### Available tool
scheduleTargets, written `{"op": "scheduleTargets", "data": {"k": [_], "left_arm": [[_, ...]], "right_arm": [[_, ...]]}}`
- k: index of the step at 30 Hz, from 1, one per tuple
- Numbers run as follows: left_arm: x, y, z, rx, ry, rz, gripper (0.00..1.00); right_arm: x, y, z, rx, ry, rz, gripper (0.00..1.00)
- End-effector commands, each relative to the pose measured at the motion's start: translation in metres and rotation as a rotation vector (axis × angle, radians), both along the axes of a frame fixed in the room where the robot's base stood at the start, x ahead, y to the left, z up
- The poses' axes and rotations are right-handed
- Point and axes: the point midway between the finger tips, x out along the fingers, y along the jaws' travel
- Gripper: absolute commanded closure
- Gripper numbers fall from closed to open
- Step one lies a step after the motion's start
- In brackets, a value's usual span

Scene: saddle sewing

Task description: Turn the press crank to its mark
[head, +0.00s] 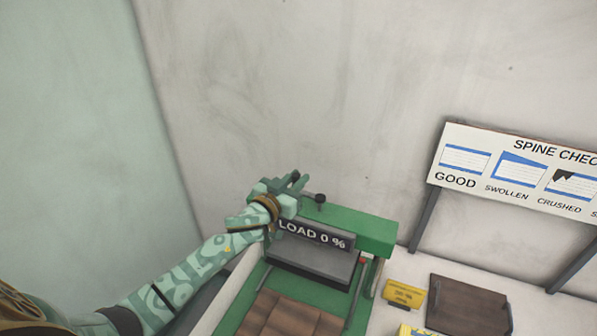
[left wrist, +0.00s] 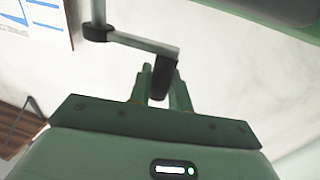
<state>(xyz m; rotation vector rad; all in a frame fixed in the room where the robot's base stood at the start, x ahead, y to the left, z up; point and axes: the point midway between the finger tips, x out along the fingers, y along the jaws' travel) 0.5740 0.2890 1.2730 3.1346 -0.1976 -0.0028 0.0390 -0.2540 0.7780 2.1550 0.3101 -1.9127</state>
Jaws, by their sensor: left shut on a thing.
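The green press (head: 375,232) stands against the wall, with a dark display (head: 312,235) reading LOAD 0 %. My left gripper (head: 297,183) is above the press's back left part. In the left wrist view, my left gripper (left wrist: 161,85) is shut on the dark handle (left wrist: 161,76) of the press crank (left wrist: 140,42). The crank's grey arm runs from that handle to a dark hub on an upright shaft at the upper left. A dark knob (head: 320,198) shows on top of the press in the head view. No crank mark can be made out. My right gripper is out of view.
Brown padded material (head: 290,315) lies at the press's front. To the right are a yellow block (head: 404,293) and a dark brown board (head: 468,305) on the pale table. A SPINE CHECK sign (head: 520,170) stands on posts behind. The wall above the press is bare.

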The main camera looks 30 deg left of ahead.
Motion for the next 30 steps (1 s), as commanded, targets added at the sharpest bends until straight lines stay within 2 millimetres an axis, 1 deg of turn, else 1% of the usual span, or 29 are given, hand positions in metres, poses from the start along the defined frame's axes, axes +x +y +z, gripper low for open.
{"op": "scheduleTargets", "data": {"k": [8,9,10,11,19,22,26,29,30], "left_arm": [[0.000,0.000,0.000,0.001,-0.001,0.002,1.00],[0.000,0.000,0.000,0.001,-0.001,0.002,0.72],[0.000,0.000,0.000,0.001,-0.001,0.002,0.64],[0.000,0.000,0.000,0.001,-0.001,0.002,0.61],[-0.001,0.000,0.000,0.001,0.000,0.002,0.61],[-0.008,0.001,-0.001,0.001,0.000,0.001,0.61],[-0.032,0.004,-0.002,0.001,0.002,0.000,0.61],[-0.058,0.007,-0.003,0.001,0.003,0.000,0.61],[-0.070,0.008,-0.003,0.001,0.003,0.001,0.61]], "right_arm": [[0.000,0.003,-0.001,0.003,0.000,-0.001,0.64],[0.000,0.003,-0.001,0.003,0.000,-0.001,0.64],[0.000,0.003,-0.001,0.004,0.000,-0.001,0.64],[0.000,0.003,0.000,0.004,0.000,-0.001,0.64],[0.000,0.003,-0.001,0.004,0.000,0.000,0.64],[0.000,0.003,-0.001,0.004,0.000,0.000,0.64],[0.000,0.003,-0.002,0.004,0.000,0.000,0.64],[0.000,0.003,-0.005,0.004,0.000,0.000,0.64],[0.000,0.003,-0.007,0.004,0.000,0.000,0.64]]}}
